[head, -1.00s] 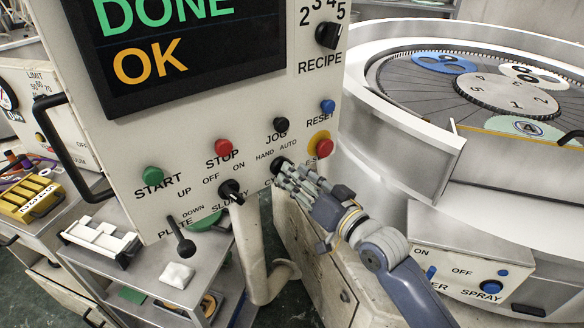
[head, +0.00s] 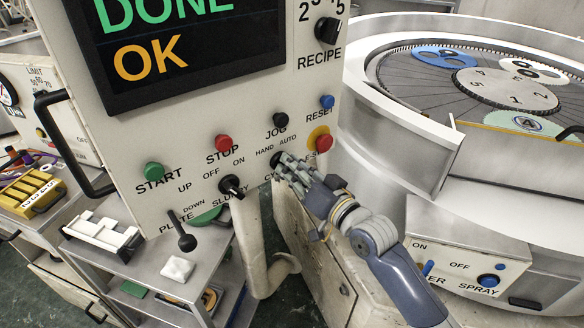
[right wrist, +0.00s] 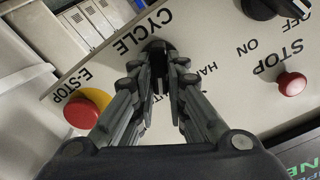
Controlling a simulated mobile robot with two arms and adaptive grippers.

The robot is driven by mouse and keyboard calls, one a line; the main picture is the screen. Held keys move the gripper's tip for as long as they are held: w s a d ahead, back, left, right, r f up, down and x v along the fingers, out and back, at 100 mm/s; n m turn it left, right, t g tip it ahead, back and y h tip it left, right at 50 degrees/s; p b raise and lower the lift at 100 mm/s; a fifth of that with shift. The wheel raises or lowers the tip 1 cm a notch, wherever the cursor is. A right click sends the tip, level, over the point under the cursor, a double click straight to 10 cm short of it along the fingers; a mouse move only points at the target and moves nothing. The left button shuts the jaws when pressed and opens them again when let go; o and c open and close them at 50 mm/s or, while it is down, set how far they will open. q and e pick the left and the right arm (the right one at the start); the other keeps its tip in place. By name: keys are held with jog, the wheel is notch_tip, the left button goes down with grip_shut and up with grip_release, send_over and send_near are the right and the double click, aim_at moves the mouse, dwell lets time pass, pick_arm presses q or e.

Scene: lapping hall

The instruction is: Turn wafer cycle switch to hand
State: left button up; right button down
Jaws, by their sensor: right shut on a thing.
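The wafer cycle switch (head: 276,157) is a black rotary knob at the lower right of the white control panel, below the HAND and AUTO labels. It also shows in the right wrist view (right wrist: 157,48), where the labels are upside down. My right gripper (head: 283,167) is at this knob, its fingers closed on both sides of it; the right wrist view shows the fingertips (right wrist: 158,70) around it. The fingers partly hide the knob and the CYCLE label in the head view, so I cannot tell exactly where it points. My left gripper is not in view.
The red E-stop (head: 323,143) on its yellow ring is close right of the gripper. The black JOG button (head: 280,121) is above, the slurry switch (head: 231,187) to the left. The round lapping machine (head: 415,140) stands at right. A grey bench (head: 215,252) is below the panel.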

jog(key=shift+n, duration=0.3)
jog(key=n, duration=1.1)
jog(key=shift+s+a+p, duration=0.2)
jog(key=shift+a+p, duration=0.05)
jog(key=shift+p, duration=0.15)
jog(key=shift+n, duration=0.3)
jog(key=c, duration=1.6)
grip_release()
jog(key=v, duration=1.2)
